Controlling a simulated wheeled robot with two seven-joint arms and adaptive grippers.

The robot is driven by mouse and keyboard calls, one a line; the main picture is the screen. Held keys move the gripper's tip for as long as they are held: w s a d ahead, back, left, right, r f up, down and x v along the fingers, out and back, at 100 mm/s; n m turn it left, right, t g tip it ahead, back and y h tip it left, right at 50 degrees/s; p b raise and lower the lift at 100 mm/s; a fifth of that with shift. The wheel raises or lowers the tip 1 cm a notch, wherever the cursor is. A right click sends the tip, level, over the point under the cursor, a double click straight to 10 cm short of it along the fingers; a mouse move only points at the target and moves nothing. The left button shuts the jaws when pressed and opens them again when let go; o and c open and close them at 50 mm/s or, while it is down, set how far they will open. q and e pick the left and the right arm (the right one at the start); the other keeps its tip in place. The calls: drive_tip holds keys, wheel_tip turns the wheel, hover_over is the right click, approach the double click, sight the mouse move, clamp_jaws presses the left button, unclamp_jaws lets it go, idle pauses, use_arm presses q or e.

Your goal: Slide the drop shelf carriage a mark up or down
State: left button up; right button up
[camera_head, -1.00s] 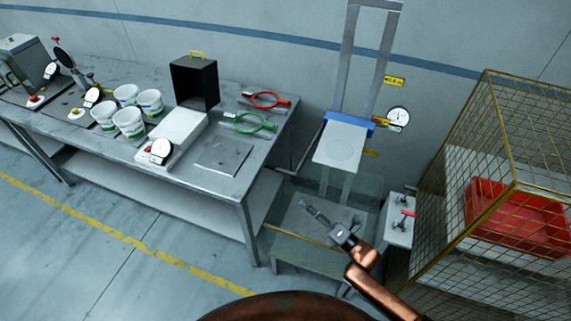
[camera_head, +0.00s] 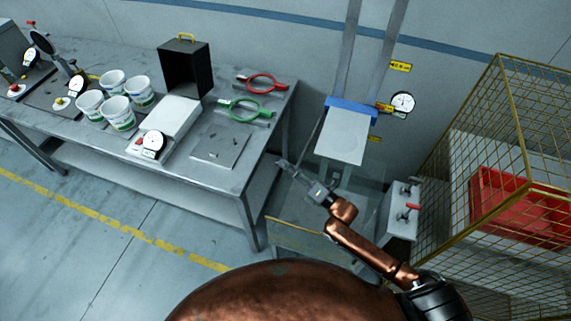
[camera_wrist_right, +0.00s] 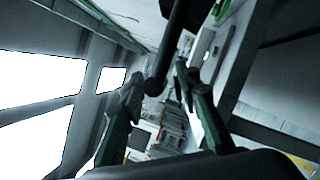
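The drop shelf carriage has a blue crossbar (camera_head: 352,103) and a pale flat plate (camera_head: 343,137). It sits on two upright grey rails (camera_head: 386,50) at the wall. A thin dark rod (camera_head: 318,134) slants from the carriage down to the left. My right gripper (camera_head: 281,164) is below and left of the plate, near the rod's lower end. My left gripper is not in view.
A yellow label (camera_head: 400,67) and a round dial (camera_head: 403,102) are right of the rails. A workbench (camera_head: 215,182) stands left, with cups, a black box and green and red tools. A brass wire cage (camera_head: 500,130) with a red bin (camera_head: 505,200) stands right. A small box with levers (camera_head: 403,212) is below the dial.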

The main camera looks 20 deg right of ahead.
drive_tip(key=shift+w+a, duration=0.2)
drive_tip(key=shift+c, duration=0.4)
clamp_jaws()
idle(0.3)
